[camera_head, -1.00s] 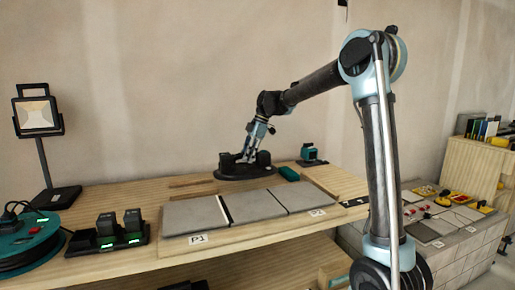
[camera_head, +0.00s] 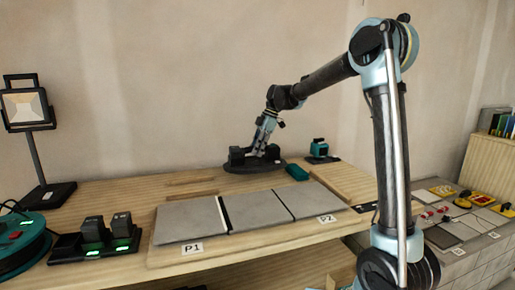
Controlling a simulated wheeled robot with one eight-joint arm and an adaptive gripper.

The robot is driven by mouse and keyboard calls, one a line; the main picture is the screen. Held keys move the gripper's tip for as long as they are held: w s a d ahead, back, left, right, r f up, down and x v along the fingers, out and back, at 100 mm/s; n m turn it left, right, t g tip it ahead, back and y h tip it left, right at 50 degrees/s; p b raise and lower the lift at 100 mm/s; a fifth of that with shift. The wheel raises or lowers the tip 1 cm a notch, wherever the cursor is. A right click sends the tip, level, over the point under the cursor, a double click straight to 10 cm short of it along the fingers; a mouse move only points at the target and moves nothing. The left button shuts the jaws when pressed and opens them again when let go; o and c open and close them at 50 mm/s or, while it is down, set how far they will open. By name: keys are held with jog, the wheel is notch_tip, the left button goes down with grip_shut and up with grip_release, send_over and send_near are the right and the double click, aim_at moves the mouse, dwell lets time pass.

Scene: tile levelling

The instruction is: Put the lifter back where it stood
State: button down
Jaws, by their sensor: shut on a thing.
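The lifter (camera_head: 237,156), a black tool with two raised blocky ends, is at the back of the wooden workbench (camera_head: 120,200), over a dark oval base or mat (camera_head: 240,168). My gripper (camera_head: 261,150) reaches down from above and is shut on the middle of the lifter. The fingers and the lifter's handle are small and dark and partly hide each other. I cannot tell whether the lifter rests fully on the dark oval or is slightly above it.
Grey tiles (camera_head: 255,211) lie in front, with labels P1 (camera_head: 192,248) and P2 (camera_head: 327,219). A teal block (camera_head: 297,173) and a teal-and-black device (camera_head: 320,150) stand right of the lifter. A work lamp (camera_head: 46,194), battery charger (camera_head: 95,245) and cable reel (camera_head: 20,246) are at left.

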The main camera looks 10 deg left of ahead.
aim_at(257, 161)
jog(key=shift+f, duration=1.7)
jog(key=shift+d+f, duration=0.1)
jog(key=shift+f, duration=0.7)
dwell(1.2)
jog(key=c, duration=1.4)
grip_release()
jog(key=shift+o, duration=0.2)
